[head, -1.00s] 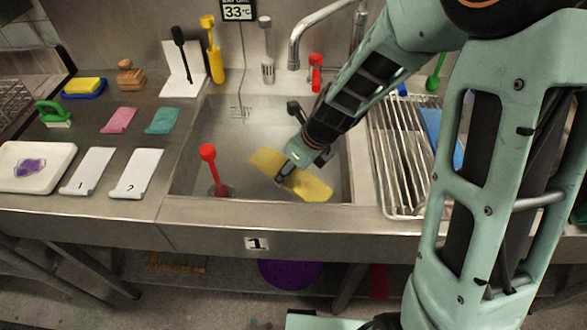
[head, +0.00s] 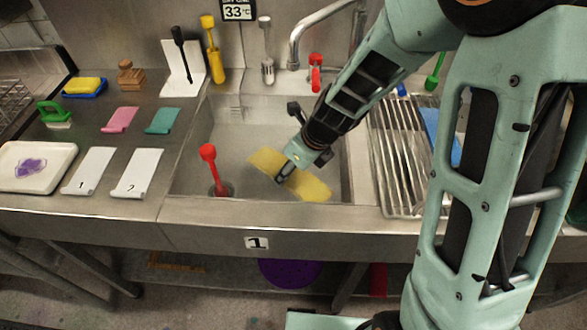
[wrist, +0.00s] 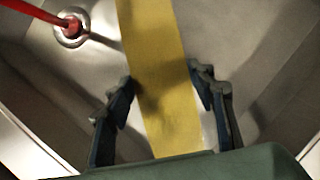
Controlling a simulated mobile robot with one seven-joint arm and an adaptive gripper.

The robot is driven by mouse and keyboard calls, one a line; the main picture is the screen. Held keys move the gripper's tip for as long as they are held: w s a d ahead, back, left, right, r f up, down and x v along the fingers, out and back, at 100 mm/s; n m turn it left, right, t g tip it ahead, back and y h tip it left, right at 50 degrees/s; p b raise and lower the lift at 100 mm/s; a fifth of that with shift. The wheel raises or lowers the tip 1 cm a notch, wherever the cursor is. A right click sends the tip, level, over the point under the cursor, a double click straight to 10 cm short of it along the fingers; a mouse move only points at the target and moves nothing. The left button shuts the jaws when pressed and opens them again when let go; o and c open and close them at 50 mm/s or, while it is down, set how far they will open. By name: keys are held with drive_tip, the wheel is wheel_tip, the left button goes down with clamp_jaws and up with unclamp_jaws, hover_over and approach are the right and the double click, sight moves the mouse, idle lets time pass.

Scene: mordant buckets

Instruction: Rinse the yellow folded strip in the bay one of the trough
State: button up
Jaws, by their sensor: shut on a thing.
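The yellow folded strip (head: 314,188) is inside the basin marked 1 (head: 250,120), slanting down to the right. It also shows in the wrist view (wrist: 155,40), running up between my fingers. My gripper (head: 283,178) reaches down into the basin and is shut on the strip near its middle, with part of the strip on each side. In the wrist view a finger stands at each edge of the strip. I cannot tell whether the strip touches the basin floor or whether there is water in the basin.
A red-handled plug (head: 211,165) stands at the drain on the basin's left. A faucet (head: 297,45) and red lever (head: 315,72) are behind. A wire rack (head: 398,165) lies to the right. Cards, cloths and a white tray (head: 62,152) lie on the left counter.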

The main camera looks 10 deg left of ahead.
drive_tip(key=shift+w+a, duration=0.2)
drive_tip(key=shift+a, duration=0.05)
drive_tip(key=shift+d, duration=0.1)
drive_tip(key=shift+s+d, duration=0.55)
drive_tip(key=shift+w+a+p, duration=0.4)
drive_tip(key=shift+w+a, duration=0.2)
drive_tip(key=shift+a, duration=0.05)
drive_tip(key=shift+s+d+b, duration=0.4)
drive_tip(key=shift+s+d, duration=0.2)
drive_tip(key=shift+d, duration=0.05)
drive_tip(key=shift+w+a+p, duration=0.6)
drive_tip(key=shift+a+p, duration=0.05)
drive_tip(key=shift+p, duration=0.05)
wheel_tip(320, 180, up, 9)
drive_tip(key=p, duration=0.9)
idle(2.3)
